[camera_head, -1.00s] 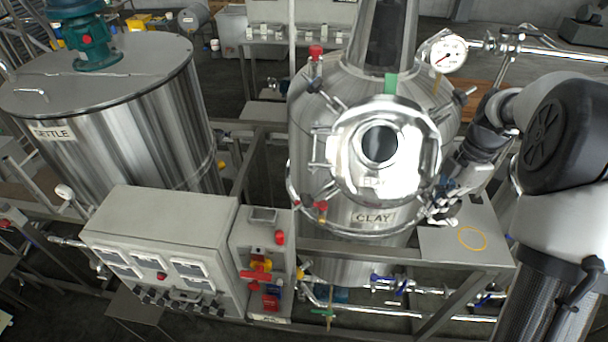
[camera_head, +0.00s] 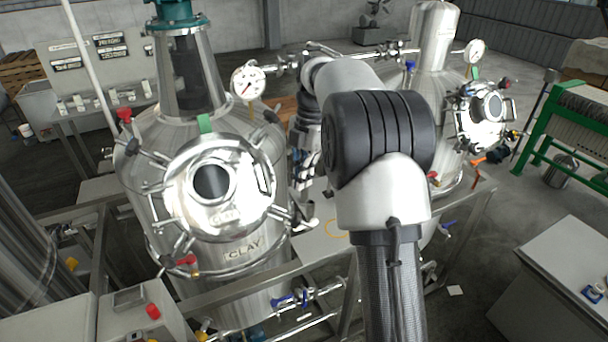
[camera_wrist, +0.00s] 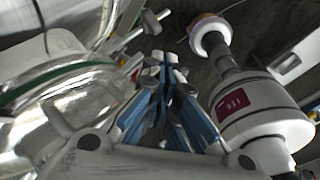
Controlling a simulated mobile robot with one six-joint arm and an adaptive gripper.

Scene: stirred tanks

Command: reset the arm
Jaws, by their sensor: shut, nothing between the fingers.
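My arm reaches over the frame between the two tanks. In the head view my gripper (camera_head: 303,220) hangs beside the right side of the steel tank labelled CLAY (camera_head: 160,230), partly hidden by my own arm. Whether it touches the tank's clamps cannot be told there. In the wrist view my gripper (camera_wrist: 165,60) has its blue and grey fingers together, with nothing between them. Shiny tank metal with a green seam (camera_wrist: 60,80) fills the left of that view, close to the fingers.
The CLAY tank has a round hatch (camera_head: 213,182) with protruding clamps and a pressure gauge (camera_head: 248,82). A second steel tank (camera_head: 433,95) stands behind my arm at right. A green-framed rack (camera_head: 535,160) and a grey cabinet (camera_head: 565,285) stand farther right, with open floor between.

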